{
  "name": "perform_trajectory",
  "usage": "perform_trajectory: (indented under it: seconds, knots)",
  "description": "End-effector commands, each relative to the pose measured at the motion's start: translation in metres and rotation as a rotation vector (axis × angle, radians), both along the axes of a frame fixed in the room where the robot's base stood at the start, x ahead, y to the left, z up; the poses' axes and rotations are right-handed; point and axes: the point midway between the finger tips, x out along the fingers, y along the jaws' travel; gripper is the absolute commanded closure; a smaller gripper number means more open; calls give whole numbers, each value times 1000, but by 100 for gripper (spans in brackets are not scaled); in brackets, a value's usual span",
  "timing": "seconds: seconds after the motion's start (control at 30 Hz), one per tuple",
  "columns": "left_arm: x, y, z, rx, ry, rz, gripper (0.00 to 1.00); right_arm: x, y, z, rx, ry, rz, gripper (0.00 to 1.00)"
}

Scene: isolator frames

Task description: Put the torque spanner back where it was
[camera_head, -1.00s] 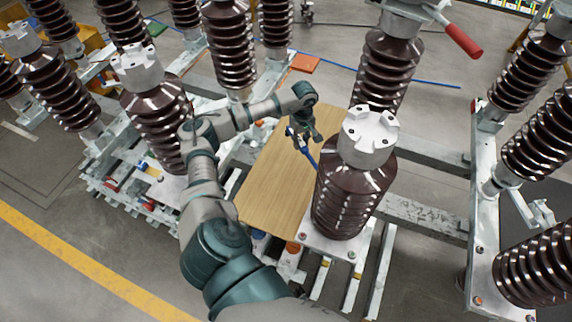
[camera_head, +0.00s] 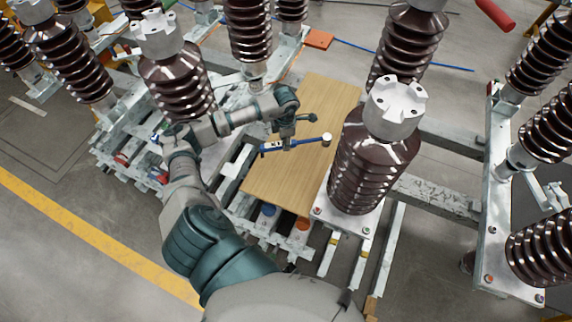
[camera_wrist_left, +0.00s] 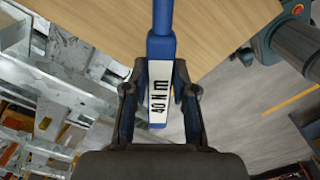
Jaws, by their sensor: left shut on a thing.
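The torque spanner (camera_head: 305,142) is blue with a pale head at its right end. It lies nearly level across the head view, above the wooden board (camera_head: 265,188). My left gripper (camera_head: 287,146) is shut on its blue handle. In the left wrist view the spanner's handle (camera_wrist_left: 160,75) shows a white "40 N m" label between the fingers (camera_wrist_left: 160,100), and its shaft runs up out of the picture. Whether the spanner touches the board cannot be told. My right gripper is not in view.
A brown ribbed insulator (camera_head: 372,165) with a grey metal cap stands at the board's right edge. More insulators (camera_head: 178,88) stand on metal frames to the left and behind. An orange block (camera_head: 319,39) lies on the floor behind.

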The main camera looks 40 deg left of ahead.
Motion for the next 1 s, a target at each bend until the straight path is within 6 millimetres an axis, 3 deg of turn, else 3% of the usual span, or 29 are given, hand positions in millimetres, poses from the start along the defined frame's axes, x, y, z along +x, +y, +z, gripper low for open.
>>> perform_trajectory:
  seconds: [0.3,0.5,1.0]
  knots:
    - [-3,-5,-25,-3,-2,144,100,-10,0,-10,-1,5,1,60]
    - [-3,-7,-61,-1,-1,147,100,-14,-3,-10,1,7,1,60]
    - [-2,-4,-115,-1,-3,146,100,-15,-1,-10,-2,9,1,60]
